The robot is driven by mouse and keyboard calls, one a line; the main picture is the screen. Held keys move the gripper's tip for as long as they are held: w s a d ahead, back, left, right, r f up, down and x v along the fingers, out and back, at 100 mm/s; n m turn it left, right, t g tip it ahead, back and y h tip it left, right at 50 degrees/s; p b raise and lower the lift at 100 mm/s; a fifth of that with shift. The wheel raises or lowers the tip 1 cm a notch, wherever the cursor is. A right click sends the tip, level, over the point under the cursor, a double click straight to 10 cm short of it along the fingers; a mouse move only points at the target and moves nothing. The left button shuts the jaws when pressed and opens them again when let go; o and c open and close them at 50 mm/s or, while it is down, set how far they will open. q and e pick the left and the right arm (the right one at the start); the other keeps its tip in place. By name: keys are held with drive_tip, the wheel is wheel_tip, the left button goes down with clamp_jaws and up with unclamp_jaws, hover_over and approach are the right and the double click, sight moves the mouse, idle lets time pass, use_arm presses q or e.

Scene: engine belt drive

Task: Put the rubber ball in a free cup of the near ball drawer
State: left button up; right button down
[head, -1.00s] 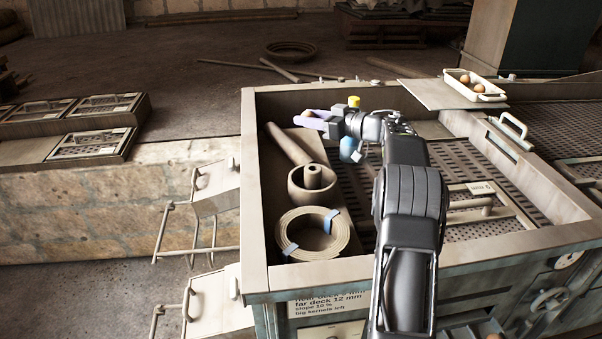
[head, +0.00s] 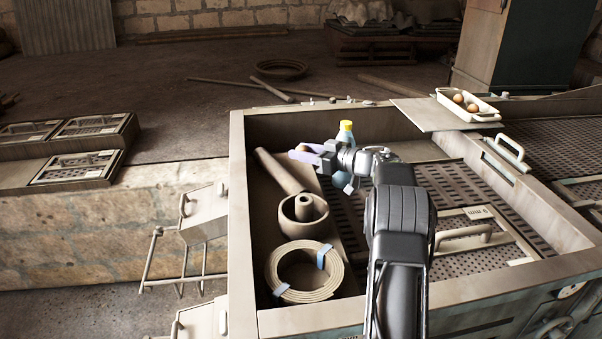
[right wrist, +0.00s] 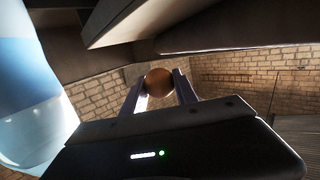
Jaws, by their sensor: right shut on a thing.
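The brown rubber ball (right wrist: 159,82) is between the two fingers of my right gripper (right wrist: 160,90) in the right wrist view. In the head view the ball (head: 303,149) shows small at the tips of my right gripper (head: 312,155), which is shut on it. The gripper is over the back left part of the open-topped machine box (head: 238,210), above its floor. The near ball drawer and its cups cannot be made out in either view. My left gripper is not in view.
A blue bottle with a yellow cap (head: 346,127) stands just behind my right gripper. A white tray (head: 482,115) with brown balls sits at the back right.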

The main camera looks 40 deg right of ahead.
sight(303, 174)
drive_tip(key=shift+f, duration=0.6)
wheel_tip(303, 174, down, 3)
drive_tip(key=shift+f+p, duration=0.1)
drive_tip(key=shift+p, duration=0.3)
drive_tip(key=shift+f, duration=0.25)
drive_tip(key=shift+f, duration=0.15)
drive_tip(key=c, duration=1.2)
unclamp_jaws()
drive_tip(key=shift+c, duration=0.2)
